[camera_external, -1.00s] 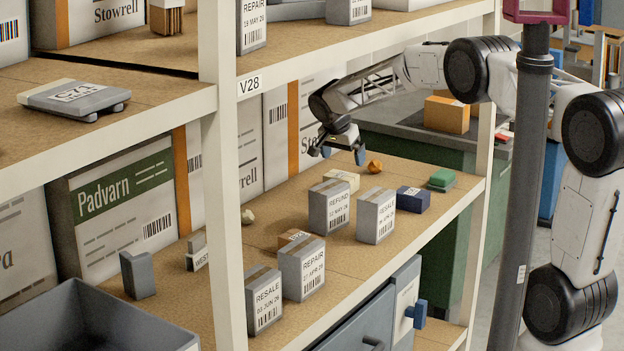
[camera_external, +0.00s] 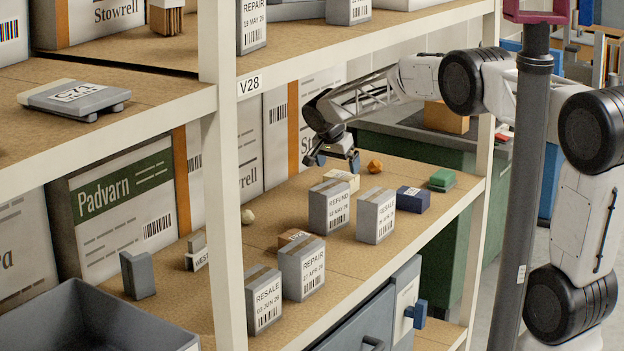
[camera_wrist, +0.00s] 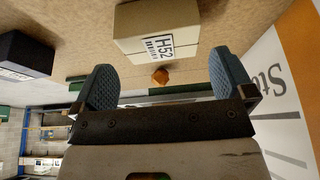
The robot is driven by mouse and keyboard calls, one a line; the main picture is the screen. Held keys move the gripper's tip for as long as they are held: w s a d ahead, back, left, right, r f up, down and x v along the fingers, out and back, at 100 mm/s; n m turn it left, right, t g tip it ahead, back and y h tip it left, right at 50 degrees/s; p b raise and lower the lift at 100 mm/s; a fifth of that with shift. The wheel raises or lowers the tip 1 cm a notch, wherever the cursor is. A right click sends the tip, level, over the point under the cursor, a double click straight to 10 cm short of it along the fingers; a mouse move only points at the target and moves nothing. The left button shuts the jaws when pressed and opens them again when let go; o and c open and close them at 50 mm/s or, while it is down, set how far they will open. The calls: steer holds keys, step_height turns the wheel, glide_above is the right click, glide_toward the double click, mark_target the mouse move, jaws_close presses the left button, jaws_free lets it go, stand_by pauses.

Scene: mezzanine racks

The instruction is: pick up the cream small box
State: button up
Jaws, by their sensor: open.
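The cream small box (camera_external: 342,180) lies on the middle shelf, partly hidden behind the grey REFUND box. In the wrist view the cream box (camera_wrist: 170,38) is large, with a label reading H52 on its side. My gripper (camera_external: 333,160) is just above and behind the cream box in the external view. In the wrist view my gripper (camera_wrist: 162,88) has its two blue fingers wide apart, with the cream box beyond them. The gripper is open, with nothing between its fingers.
Grey boxes marked REFUND (camera_external: 329,207) and RESALE (camera_external: 376,216) stand in front. A dark blue box (camera_external: 413,199), an orange lump (camera_external: 375,166) and a green item (camera_external: 442,179) lie to the right. Large Stowrell cartons (camera_external: 277,130) line the back.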

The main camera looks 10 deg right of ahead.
mark_target(341, 175)
steer(key=shift+f, duration=0.15)
steer(key=shift+x, duration=2.5)
steer(key=shift+c, duration=0.2)
steer(key=c, duration=0.6)
